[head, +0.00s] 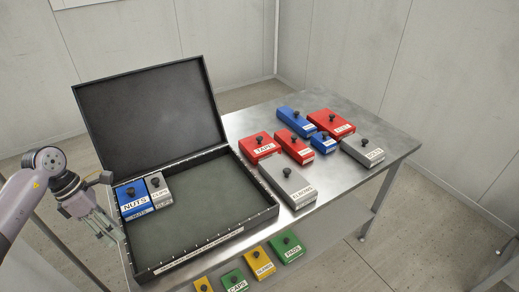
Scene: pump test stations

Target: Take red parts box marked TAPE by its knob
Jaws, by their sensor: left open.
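The red parts box marked TAPE (260,148) stands on the metal table, just right of the open black case (240,217). It is upright, with a dark knob on its top. My left gripper (116,236) is open and empty at the left of the view, by the left side of the case and well away from the TAPE box. The black case lies between them. My right gripper is not in view.
A blue NUTS box (132,200) and a grey box (158,189) stand in the case's left part. A red box (294,146) and a grey box (287,180) stand close to TAPE. The case's raised lid (150,112) stands at the back. Green and yellow boxes sit lower in front.

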